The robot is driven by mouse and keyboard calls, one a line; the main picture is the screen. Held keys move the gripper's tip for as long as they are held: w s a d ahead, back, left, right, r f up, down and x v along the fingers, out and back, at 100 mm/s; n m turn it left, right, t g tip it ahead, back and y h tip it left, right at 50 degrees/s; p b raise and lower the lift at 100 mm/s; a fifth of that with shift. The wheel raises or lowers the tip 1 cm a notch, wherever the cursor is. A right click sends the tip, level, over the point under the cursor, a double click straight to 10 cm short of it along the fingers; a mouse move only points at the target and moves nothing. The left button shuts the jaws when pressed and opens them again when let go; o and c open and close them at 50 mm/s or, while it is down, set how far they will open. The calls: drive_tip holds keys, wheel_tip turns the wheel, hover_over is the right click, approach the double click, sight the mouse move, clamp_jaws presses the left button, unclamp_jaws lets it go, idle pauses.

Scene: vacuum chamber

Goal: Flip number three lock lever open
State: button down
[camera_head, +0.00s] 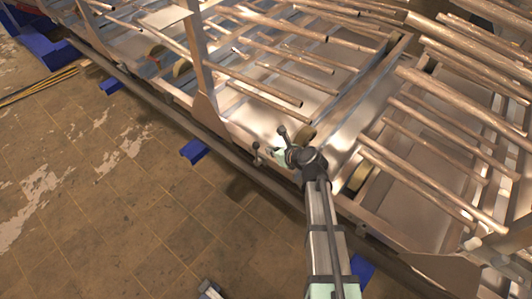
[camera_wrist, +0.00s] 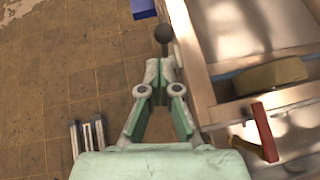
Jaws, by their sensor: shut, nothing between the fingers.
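A lever with a dark ball knob (camera_wrist: 163,34) stands just beyond my fingertips in the wrist view, beside the metal frame's edge. My gripper (camera_wrist: 160,68) is shut and empty, with its fingers together close to the lever's stem. I cannot tell whether they touch. In the head view my gripper (camera_head: 281,153) is at the frame's front edge, partly hidden by my dark wrist. Two dark-knobbed levers show there, one left of the gripper (camera_head: 256,147) and one just behind it (camera_head: 283,131). No lever number is readable.
The metal frame (camera_head: 265,190) carries many long copper-coloured tubes (camera_head: 260,81) above shiny panels. In the wrist view a brass-coloured round part (camera_wrist: 270,78) and a red bar (camera_wrist: 264,133) lie right of the gripper. Blue blocks (camera_head: 195,151) sit under the frame. The tiled floor (camera_head: 110,190) is mostly open.

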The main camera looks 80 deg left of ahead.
drive_tip(key=shift+w+d+r+b, duration=0.15)
drive_tip(key=shift+w+d+r, duration=0.2)
drive_tip(key=shift+r, duration=0.4)
drive_tip(key=shift+w+d+r+b, duration=0.2)
drive_tip(key=shift+d+r, duration=0.3)
drive_tip(key=shift+r, duration=0.2)
drive_tip(key=shift+w+d+r+b, duration=0.1)
drive_tip(key=shift+w+d+r, duration=0.25)
drive_tip(key=shift+r, duration=0.4)
drive_tip(key=shift+s, duration=0.1)
